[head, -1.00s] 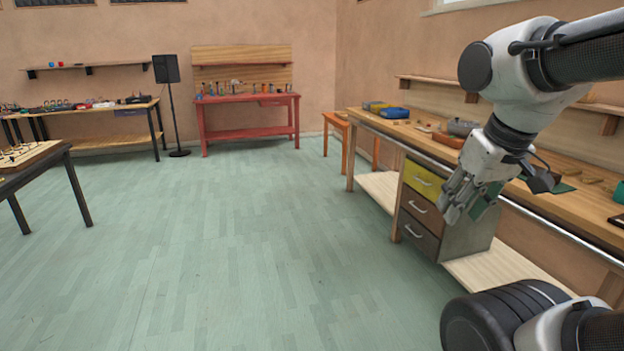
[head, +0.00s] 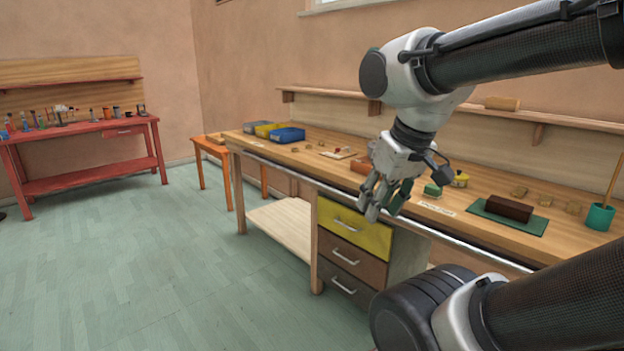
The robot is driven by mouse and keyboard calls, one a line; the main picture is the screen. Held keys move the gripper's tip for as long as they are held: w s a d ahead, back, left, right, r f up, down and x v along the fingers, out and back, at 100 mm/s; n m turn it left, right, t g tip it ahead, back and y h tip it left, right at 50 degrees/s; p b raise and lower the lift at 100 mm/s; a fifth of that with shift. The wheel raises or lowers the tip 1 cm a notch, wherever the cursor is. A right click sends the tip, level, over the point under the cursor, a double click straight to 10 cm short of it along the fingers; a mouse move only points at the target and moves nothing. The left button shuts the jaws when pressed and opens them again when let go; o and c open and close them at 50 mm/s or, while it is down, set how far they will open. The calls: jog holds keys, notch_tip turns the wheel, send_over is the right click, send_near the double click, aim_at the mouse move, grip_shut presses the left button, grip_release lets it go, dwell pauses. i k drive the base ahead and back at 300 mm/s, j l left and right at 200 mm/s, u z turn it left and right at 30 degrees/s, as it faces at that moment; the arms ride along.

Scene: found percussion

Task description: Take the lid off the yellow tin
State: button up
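A small yellow tin (head: 461,180) stands on the wooden workbench (head: 470,222), just right of my gripper in the picture. Its top looks darker, but it is too small to make out the lid clearly. My gripper (head: 386,205) hangs in front of the bench with its fingers pointing down. The fingers look apart with nothing between them. It is apart from the tin and hides part of the bench top behind it.
A green block (head: 432,190) sits beside the tin. A dark brown block (head: 509,208) lies on a green mat (head: 485,214), with a teal cup (head: 600,216) at the right. Drawers (head: 345,257) are below. The floor at left is clear.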

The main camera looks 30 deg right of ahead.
aim_at(459, 176)
jog(key=i, duration=0.85)
jog(key=i+z, duration=0.65)
jog(key=z, duration=0.25)
jog(key=i+z, duration=0.2)
jog(key=z, duration=0.2)
jog(key=i+z, duration=0.25)
jog(key=z, duration=0.15)
jog(key=i+j+z, duration=0.1)
jog(key=z, duration=0.3)
jog(key=i, duration=0.1)
